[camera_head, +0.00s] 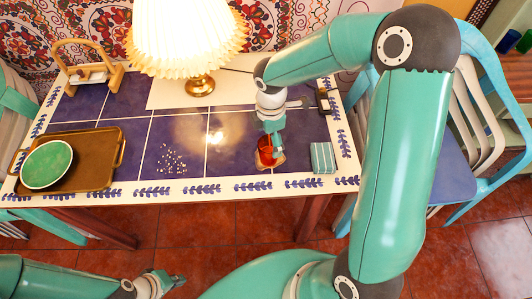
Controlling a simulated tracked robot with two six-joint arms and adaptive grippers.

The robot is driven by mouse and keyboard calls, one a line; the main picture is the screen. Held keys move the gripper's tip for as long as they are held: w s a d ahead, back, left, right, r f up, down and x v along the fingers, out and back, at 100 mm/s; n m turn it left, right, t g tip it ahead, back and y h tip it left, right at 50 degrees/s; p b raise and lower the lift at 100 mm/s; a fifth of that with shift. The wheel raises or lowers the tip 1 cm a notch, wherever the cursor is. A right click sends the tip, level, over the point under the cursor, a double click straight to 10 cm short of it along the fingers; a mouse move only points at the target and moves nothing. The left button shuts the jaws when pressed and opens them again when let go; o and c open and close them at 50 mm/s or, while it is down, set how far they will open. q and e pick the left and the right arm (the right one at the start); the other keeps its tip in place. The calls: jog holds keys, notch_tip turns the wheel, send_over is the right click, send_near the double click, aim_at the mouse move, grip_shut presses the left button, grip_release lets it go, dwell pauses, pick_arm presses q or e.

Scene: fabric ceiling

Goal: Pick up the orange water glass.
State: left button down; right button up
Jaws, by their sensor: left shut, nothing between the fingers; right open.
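The orange water glass (266,157) stands on the blue tiled table (236,160), near its front edge and right of the middle. My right gripper (271,146) points down at the glass from above, its fingers at or just over the rim. It is open. The fingers hide part of the glass, and I cannot tell whether they touch it. My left gripper (177,281) is low at the bottom of the view, in front of the table and away from the glass. It is shut and empty.
A folded striped cloth (323,157) lies close to the right of the glass. A lit lamp (199,84) stands at the back. A brown tray (104,153) with a green plate (47,164) is at left. White crumbs (171,159) lie left of centre. A blue chair (452,183) stands at right.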

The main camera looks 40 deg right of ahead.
aim_at(268, 148)
jog(key=f, duration=0.5)
jog(key=shift+w+a+f+p, duration=0.1)
jog(key=shift+w+p, duration=0.1)
jog(key=shift+p, duration=0.2)
jog(key=c, duration=1.3)
